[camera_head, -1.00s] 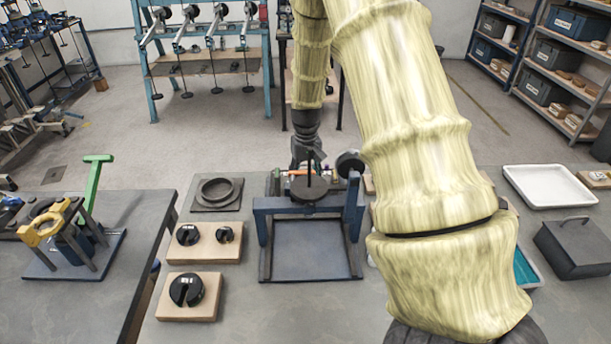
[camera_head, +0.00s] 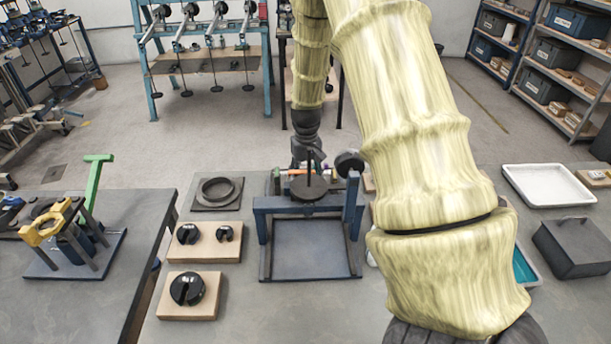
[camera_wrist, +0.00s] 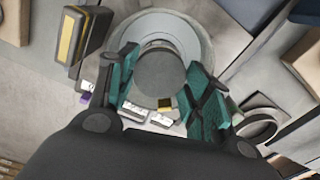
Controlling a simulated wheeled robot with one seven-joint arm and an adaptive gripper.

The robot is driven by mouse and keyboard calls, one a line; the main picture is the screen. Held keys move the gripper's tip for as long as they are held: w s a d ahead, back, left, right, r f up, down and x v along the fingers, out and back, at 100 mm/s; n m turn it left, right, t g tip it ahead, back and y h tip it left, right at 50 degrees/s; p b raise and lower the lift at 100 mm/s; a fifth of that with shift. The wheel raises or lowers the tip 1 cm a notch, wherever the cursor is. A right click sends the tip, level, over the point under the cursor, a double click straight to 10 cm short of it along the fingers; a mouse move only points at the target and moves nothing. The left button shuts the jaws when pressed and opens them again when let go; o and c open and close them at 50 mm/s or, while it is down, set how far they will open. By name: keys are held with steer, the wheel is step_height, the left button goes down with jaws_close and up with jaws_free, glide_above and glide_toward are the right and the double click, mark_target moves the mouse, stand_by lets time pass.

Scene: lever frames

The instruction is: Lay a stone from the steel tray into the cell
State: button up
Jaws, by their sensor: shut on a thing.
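My gripper (camera_wrist: 165,88) has teal finger pads on both sides of a round grey stone (camera_wrist: 160,72) in the wrist view. It is shut on the stone. The stone's flat face shows, and it covers the middle of the pale round cell (camera_wrist: 185,30) behind it. I cannot tell the gap between the stone and the cell. In the head view my gripper (camera_head: 308,162) points down over the blue frame (camera_head: 265,228) on the bench. The stone is too small to make out there. I cannot identify the steel tray; my arm hides part of the bench.
Slotted black weights (camera_head: 187,288) sit on wooden blocks left of the frame. A dark ring (camera_head: 217,190) lies behind them. A white tray (camera_head: 550,184) and a dark lidded box (camera_head: 575,250) stand to the right. Bare bench shows between tray and box.

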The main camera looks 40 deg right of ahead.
steer(key=shift+f, duration=0.1)
stand_by(0.3)
steer(key=o, duration=1.1)
step_height(320, 180, up, 12)
